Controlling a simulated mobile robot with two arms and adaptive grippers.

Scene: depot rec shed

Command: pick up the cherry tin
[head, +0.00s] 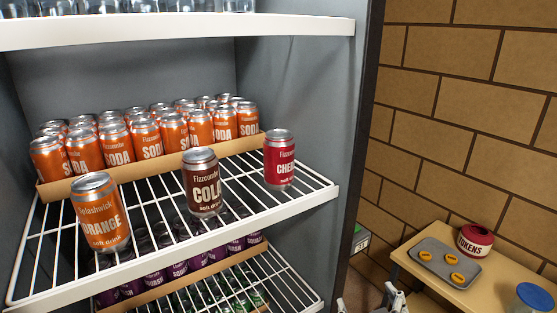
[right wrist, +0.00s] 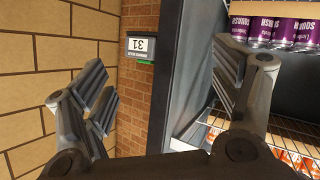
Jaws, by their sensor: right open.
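The cherry tin (head: 279,160) is a red can with a silver top, upright near the right end of the white wire shelf (head: 320,194) in the head view. It stands apart from the brown cola tin (head: 203,184) to its left. My right gripper (right wrist: 162,78) is open with nothing between its fingers in the right wrist view. Grey parts of it show at the bottom edge of the head view (head: 393,301), below and to the right of the cherry tin. The cherry tin cannot be made out in the right wrist view. My left gripper is not in view.
An orange tin (head: 101,213) stands at the shelf's front left. A cardboard tray (head: 150,170) of orange soda tins sits behind. Purple squash tins (head: 187,271) fill the shelf below. A side table (head: 490,295) with a grey tray (head: 440,268) and red tokens pot (head: 475,239) stands right.

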